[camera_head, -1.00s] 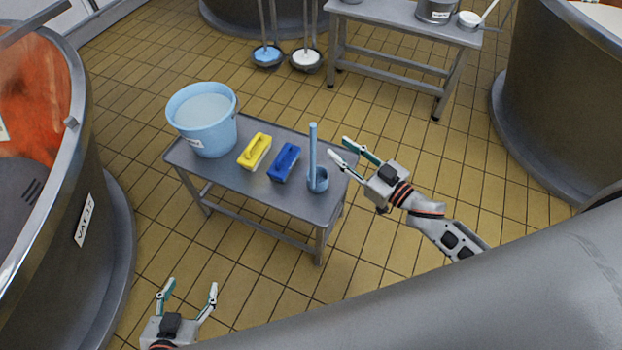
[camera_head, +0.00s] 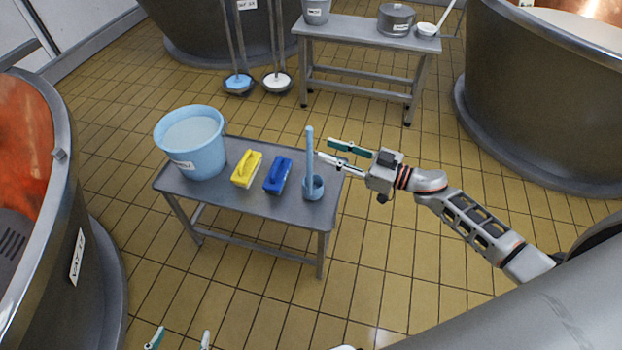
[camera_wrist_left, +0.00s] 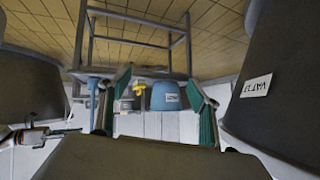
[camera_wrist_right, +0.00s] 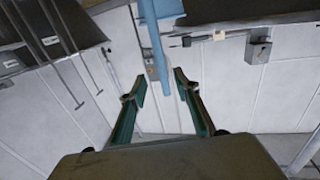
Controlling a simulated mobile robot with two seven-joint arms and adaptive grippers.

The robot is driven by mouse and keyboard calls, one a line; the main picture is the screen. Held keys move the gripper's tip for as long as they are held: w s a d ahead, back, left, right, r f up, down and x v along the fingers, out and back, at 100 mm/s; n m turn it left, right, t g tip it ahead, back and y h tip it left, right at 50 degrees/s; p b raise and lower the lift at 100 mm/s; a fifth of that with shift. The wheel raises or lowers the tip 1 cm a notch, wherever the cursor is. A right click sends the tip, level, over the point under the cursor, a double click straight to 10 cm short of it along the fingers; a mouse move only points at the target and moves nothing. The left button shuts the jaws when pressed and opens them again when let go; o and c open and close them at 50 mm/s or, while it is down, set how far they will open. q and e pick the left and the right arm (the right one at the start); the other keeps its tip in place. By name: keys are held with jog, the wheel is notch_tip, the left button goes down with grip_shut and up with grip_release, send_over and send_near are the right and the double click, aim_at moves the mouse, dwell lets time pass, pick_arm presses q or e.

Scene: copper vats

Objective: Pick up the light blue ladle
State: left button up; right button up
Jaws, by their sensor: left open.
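The light blue ladle (camera_head: 309,153) stands on the grey table's right end, its handle pointing up and its cup (camera_head: 314,187) on the tabletop. My right gripper (camera_head: 323,149) is open, with its fingertips just right of the upper handle in the head view. In the right wrist view the ladle handle (camera_wrist_right: 154,45) hangs down from the top, its end appearing between the open fingers (camera_wrist_right: 158,84); contact cannot be told. My left gripper (camera_head: 180,338) is open and empty at the bottom edge, away from the table. It also shows in the left wrist view (camera_wrist_left: 160,82).
The grey table (camera_head: 240,205) also holds a light blue bucket (camera_head: 196,157), a yellow brush (camera_head: 246,170) and a blue brush (camera_head: 278,176). Large vats stand at left (camera_head: 80,300), behind and right (camera_head: 520,130). A second table (camera_head: 350,30) stands at the back.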

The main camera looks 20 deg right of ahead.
aim_at(310, 143)
jog(key=x, duration=0.6)
jog(key=shift+w+a+r, duration=0.15)
jog(key=shift+a+r, duration=0.1)
jog(key=shift+a, duration=0.1)
grip_shut()
